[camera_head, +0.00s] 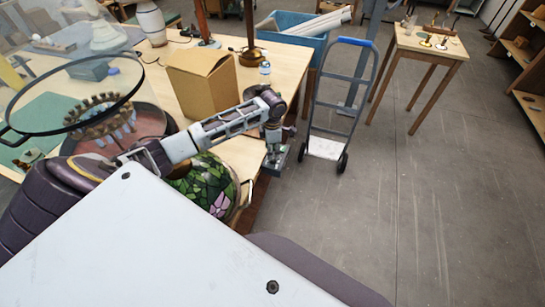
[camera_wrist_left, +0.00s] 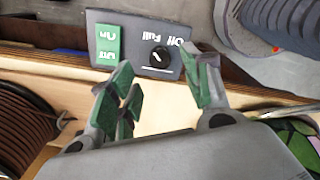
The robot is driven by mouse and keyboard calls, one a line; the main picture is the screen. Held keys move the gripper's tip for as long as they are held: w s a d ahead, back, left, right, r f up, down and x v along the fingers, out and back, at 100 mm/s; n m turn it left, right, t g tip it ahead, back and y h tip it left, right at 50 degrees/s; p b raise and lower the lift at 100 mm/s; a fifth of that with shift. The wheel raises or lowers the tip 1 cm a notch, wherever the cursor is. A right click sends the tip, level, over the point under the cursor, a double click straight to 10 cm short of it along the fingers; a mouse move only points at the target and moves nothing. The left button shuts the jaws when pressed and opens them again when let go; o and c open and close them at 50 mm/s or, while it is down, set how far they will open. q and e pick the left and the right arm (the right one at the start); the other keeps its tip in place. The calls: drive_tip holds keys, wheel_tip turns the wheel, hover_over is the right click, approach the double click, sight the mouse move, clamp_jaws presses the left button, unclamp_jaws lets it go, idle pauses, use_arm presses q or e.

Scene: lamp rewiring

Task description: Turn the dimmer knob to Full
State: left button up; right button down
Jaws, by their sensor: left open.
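The dimmer panel (camera_wrist_left: 135,42) is a dark grey plate at the table's edge in the left wrist view. It carries a round black dimmer knob (camera_wrist_left: 160,56) with a pale mark, and Off and Full labels seen upside down beside it. The mark's exact setting is hard to tell. In the head view my left gripper (camera_head: 274,160) is over the table's right edge. My right gripper is not in view.
A stained-glass lampshade (camera_head: 203,182) stands close beside my left arm. A cardboard box (camera_head: 203,80) and a ring magnifier (camera_head: 75,95) are on the workbench. A hand truck (camera_head: 338,95) stands beyond the edge. The floor (camera_head: 400,200) at right is clear.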

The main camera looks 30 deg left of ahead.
use_arm(q)
drive_tip(key=shift+f, duration=2.6)
drive_tip(key=c, duration=1)
drive_tip(key=shift+c, duration=0.2)
